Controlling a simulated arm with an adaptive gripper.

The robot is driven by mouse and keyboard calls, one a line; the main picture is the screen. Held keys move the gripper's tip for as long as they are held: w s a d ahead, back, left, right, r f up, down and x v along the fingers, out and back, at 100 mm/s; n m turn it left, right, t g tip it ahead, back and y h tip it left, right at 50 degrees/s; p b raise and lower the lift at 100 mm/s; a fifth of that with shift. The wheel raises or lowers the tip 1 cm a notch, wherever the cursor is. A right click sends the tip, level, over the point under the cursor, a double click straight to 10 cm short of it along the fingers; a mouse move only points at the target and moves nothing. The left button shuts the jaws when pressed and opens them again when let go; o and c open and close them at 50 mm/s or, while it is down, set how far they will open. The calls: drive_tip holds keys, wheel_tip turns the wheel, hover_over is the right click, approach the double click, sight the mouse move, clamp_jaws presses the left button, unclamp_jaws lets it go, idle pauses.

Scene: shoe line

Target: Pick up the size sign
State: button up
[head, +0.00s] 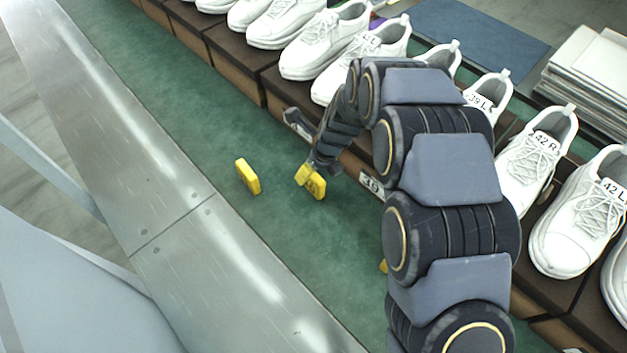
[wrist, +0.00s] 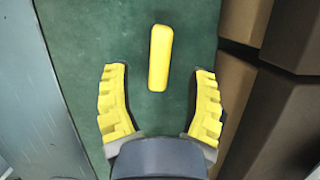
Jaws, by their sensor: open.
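A yellow size sign (head: 248,176) stands on the green belt, left of my gripper (head: 310,181). No number is readable on its visible face. In the wrist view the yellow sign (wrist: 160,57) shows as a narrow upright bar, slightly tilted. My gripper (wrist: 157,72) is open, with one ribbed yellow finger on each side. The sign's near end appears between the fingertips and its far end beyond them. The fingers do not touch it. In the head view my gripper hangs over the belt, apart from the sign.
White shoes (head: 524,168) with size labels stand on brown boxes (head: 236,60) along the belt's right side. A metal rail (head: 180,225) borders the left. Another yellow piece (head: 383,267) is mostly hidden by my arm. The green belt (head: 130,90) is clear further up.

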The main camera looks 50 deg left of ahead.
sight(314, 174)
drive_tip(key=x, duration=0.5)
drive_tip(key=shift+f, duration=0.4)
clamp_jaws()
